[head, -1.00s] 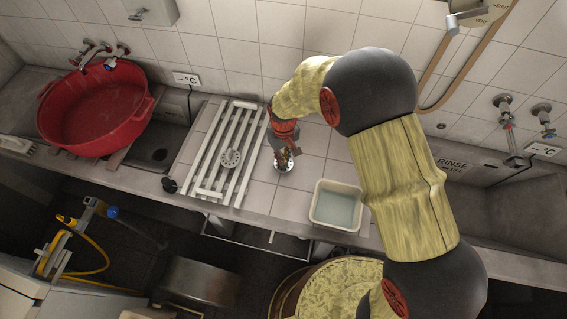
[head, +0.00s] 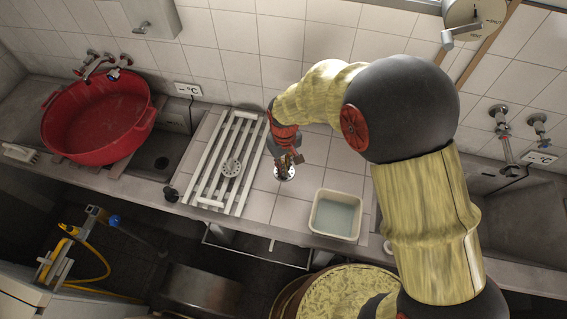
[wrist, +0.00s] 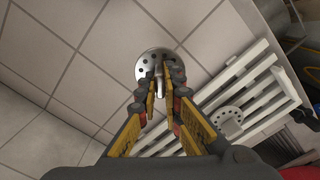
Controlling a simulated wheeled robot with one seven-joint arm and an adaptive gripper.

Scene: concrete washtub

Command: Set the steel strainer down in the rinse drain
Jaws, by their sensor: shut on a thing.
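The steel strainer (head: 285,175) is a round perforated disc at the tiled counter, left of the white tub. In the wrist view the strainer (wrist: 150,66) has an upright stem, and my gripper (wrist: 158,84) is shut on that stem. My gripper (head: 289,160) points down over the disc in the head view. I cannot tell whether the disc touches the tiles. The rinse basin (head: 535,222) is at the right, partly hidden by my arm. Its drain does not show.
A second perforated disc (head: 232,168) lies on the white slatted rack (head: 206,160) left of my gripper. A white tub (head: 337,213) of water stands on the counter between the strainer and the rinse basin. A red tub (head: 100,115) sits at the far left.

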